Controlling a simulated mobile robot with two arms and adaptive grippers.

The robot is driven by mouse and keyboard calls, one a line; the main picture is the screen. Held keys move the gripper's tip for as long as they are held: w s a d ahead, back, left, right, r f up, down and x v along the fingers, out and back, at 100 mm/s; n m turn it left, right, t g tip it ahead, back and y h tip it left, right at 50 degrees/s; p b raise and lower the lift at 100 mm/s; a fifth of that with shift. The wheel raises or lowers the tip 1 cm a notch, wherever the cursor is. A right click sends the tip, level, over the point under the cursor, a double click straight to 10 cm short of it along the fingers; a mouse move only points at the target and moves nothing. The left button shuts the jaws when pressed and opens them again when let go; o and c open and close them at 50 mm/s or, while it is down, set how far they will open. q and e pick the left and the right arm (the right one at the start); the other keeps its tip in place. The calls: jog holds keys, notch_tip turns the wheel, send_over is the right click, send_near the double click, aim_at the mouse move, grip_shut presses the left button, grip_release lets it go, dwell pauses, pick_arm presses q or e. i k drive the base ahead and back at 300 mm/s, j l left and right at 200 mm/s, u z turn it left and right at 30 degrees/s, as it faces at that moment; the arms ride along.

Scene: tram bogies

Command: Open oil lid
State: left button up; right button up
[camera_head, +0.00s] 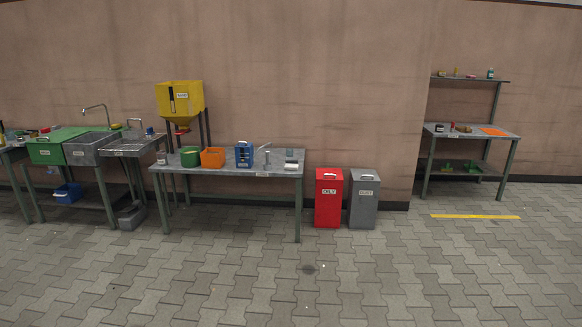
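A red bin (328,207) stands on the floor right of the long workbench. It has a white label that seems to read "OILY", and a pale handle (329,177) near its top. Its top looks closed. A grey bin (363,211) with a white label and a similar handle stands close on its right. I cannot make out a separate oil lid for certain. Neither of my grippers is in view.
The workbench (232,171) holds a green container (190,157), an orange bin (213,158) and a blue rack (244,155). A yellow hopper (180,98) stands behind it. Sinks (90,148) are left, a shelf table (472,137) right. The paved floor ahead is clear.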

aim_at(329, 172)
jog(key=i+j, duration=0.2)
jog(key=i+z, duration=0.2)
jog(key=i, duration=0.3)
jog(key=i+j+z, duration=0.2)
jog(key=i, duration=0.25)
jog(key=i+j+z, duration=0.2)
jog(key=i, duration=0.3)
jog(key=i+j+z, duration=0.2)
jog(key=i, duration=0.25)
jog(key=i+z, duration=0.1)
jog(key=i, duration=0.9)
jog(key=i+j+z, duration=0.15)
jog(key=i, duration=0.85)
